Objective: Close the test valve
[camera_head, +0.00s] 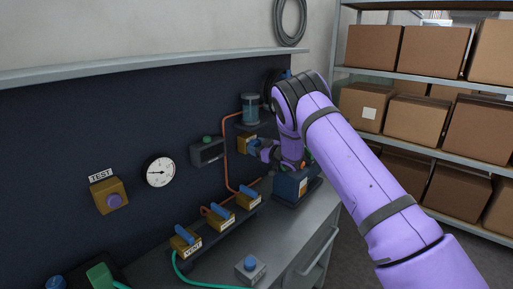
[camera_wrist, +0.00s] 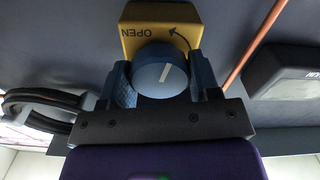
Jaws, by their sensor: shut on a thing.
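My gripper (camera_head: 262,151) is at the wall panel, by a yellow valve block (camera_head: 246,142) with a blue knob. In the wrist view my gripper (camera_wrist: 165,85) has its two blue fingers on either side of the round blue knob (camera_wrist: 160,77), shut on it. The knob's white line is tilted. The yellow block (camera_wrist: 158,22) behind it reads OPEN upside down, with a curved arrow. Three yellow valves with blue levers stand in a row below: a front one (camera_head: 186,241) marked VENT, a middle one (camera_head: 219,217) and a back one (camera_head: 248,198); the last two labels are too small to read.
A grey box with a blue button (camera_head: 250,268) stands on the bench. An orange pipe (camera_head: 225,150) runs left of my gripper. Shelves of cartons (camera_head: 428,50) stand at right.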

